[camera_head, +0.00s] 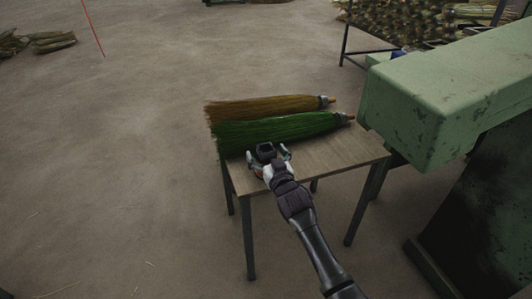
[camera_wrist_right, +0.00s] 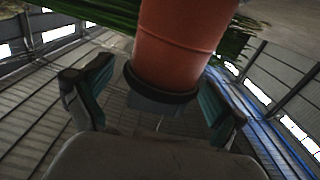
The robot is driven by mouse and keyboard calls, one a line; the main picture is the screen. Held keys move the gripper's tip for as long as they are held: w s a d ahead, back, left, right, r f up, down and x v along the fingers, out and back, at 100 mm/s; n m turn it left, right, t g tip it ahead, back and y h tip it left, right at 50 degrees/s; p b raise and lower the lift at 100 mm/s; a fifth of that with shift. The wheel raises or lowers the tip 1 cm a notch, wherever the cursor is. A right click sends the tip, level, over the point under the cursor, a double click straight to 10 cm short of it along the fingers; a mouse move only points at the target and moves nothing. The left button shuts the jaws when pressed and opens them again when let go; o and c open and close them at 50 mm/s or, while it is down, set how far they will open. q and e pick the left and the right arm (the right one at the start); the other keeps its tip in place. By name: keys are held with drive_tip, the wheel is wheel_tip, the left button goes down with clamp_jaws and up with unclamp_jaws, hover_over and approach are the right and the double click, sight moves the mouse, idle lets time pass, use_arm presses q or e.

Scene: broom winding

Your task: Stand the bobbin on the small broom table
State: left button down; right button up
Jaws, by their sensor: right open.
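The small broom table (camera_head: 335,150) has a wooden top and dark legs. My right gripper (camera_head: 268,157) is over its near left part, with its fingers spread open. The bobbin shows in the right wrist view as an orange-red cylinder (camera_wrist_right: 180,40) with a black rim, between the two open fingers (camera_wrist_right: 150,100), with gaps beside it. In the head view its dark top (camera_head: 265,151) shows between the fingers and it looks upright at the table. Its lower end is hidden, so contact with the tabletop cannot be seen. My left gripper is not in view.
A green broom head (camera_head: 275,129) and a brown broom head (camera_head: 265,105) lie across the back of the table, close behind the bobbin. A large green machine (camera_head: 445,90) stands to the right. Stacked brooms (camera_head: 400,30) are at the back right. The floor at left is open.

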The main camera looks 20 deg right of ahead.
drive_tip(key=shift+s+r, duration=0.1)
drive_tip(key=shift+r, duration=0.05)
drive_tip(key=s+p, duration=0.2)
drive_tip(key=s, duration=1)
drive_tip(key=s+f+g, duration=0.3)
drive_tip(key=s+f, duration=0.2)
drive_tip(key=f, duration=0.4)
drive_tip(key=s+f+g, duration=0.4)
drive_tip(key=f, duration=0.5)
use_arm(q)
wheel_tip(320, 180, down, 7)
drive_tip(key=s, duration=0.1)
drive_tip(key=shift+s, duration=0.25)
use_arm(e)
drive_tip(key=s+f+n+g, duration=0.1)
drive_tip(key=s+f+g, duration=0.3)
drive_tip(key=s+f, duration=0.3)
drive_tip(key=s+f+g, duration=0.4)
drive_tip(key=s+f, duration=0.3)
drive_tip(key=s, duration=0.8)
drive_tip(key=shift+f+n+g, duration=0.25)
drive_tip(key=shift+n+g, duration=0.05)
drive_tip(key=shift+n, duration=0.1)
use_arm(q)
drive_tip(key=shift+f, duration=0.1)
